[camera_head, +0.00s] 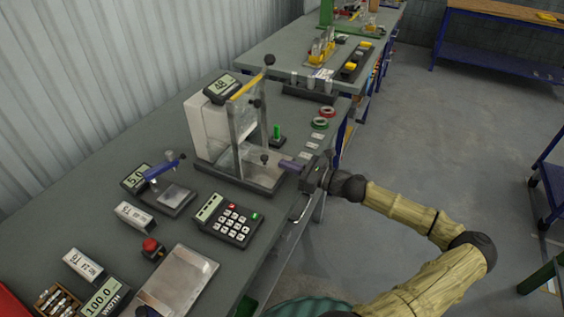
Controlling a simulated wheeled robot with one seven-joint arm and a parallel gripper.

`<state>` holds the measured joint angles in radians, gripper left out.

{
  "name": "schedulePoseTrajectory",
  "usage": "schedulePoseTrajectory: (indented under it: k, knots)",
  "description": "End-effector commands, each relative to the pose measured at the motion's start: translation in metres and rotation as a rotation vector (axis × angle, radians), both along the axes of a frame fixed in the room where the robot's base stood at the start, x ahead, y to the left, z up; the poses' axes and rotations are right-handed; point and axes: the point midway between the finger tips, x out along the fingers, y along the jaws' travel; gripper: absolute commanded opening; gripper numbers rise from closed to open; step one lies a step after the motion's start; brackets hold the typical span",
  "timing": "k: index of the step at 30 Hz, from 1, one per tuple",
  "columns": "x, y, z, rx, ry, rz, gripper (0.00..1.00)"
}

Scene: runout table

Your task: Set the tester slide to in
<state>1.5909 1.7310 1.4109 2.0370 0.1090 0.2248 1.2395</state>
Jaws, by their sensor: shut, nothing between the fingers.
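The tester (210,128) is a pale box on a dark base on the bench at centre, with a display on top, upright metal posts and a yellow lever. A small black knob (265,158) sits low at its front right; I take it to be on the slide, but the slide's position is hard to read. My gripper (283,163) comes in from the right, just above the base's right end. Its purplish fingers are shut and empty, pointing left at the knob. A small gap seems to separate them, though contact is hard to judge.
A keypad (228,218), a small gauge with a blue lever (165,188), a red button (151,247) and a metal plate (178,285) lie nearer on the bench. A green-topped peg (277,133) and tape rolls (320,123) stand behind my gripper. Open floor lies right.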

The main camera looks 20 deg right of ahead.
Motion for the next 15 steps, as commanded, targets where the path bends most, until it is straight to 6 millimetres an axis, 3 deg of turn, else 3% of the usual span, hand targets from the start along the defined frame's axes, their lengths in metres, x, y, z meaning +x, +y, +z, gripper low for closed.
schedulePoseTrajectory:
  k: [9, 15]
  knots:
    - [-0.05, -0.041, -0.002, -0.003, 0.002, -0.002, 0.0]
    - [-0.073, -0.059, -0.002, -0.002, 0.002, 0.001, 0.0]
